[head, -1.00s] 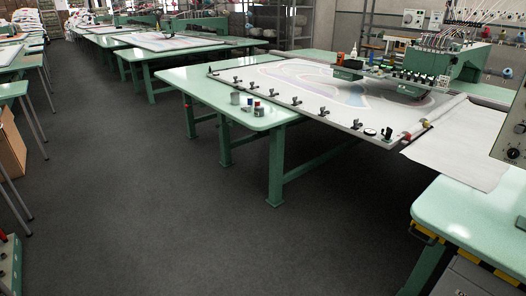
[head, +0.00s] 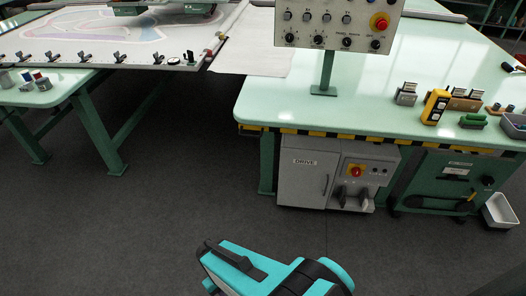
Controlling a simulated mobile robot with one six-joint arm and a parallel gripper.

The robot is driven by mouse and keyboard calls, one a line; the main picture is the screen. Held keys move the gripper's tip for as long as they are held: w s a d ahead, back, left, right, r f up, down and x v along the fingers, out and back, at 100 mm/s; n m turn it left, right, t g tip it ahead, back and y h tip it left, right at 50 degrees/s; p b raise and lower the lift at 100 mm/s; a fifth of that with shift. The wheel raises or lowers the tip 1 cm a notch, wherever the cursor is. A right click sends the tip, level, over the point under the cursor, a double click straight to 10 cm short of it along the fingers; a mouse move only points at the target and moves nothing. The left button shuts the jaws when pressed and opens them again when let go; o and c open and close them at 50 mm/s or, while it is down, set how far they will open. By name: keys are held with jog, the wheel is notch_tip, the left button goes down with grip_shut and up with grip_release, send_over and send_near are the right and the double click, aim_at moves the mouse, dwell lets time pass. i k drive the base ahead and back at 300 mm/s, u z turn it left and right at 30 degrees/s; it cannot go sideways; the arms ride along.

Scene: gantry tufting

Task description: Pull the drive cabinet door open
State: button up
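The grey drive cabinet (head: 376,187) stands under the green table on the right in the head view. Its door (head: 303,183) is the left part of the front, with a label reading DRIVE. The door looks shut. A slim upright handle (head: 326,184) sits near its right edge. Part of my teal and black arm shows at the bottom middle, in front of and apart from the cabinet. No gripper fingers can be made out.
The green table (head: 262,101) overhangs the cabinet with a black-and-yellow striped edge. A control panel (head: 336,20) stands on it. A dark green cabinet (head: 432,182) and a white bin (head: 500,213) are to the right. The dark floor (head: 130,240) before the cabinet is clear.

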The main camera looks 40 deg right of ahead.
aim_at(306, 178)
jog(key=u, duration=0.75)
jog(key=k, duration=0.1)
jog(key=z, duration=2.1)
jog(key=k, duration=0.35)
jog(key=z, duration=0.25)
jog(key=i, duration=0.55)
jog(key=z, duration=0.05)
jog(key=k, duration=0.2)
jog(key=z, duration=0.1)
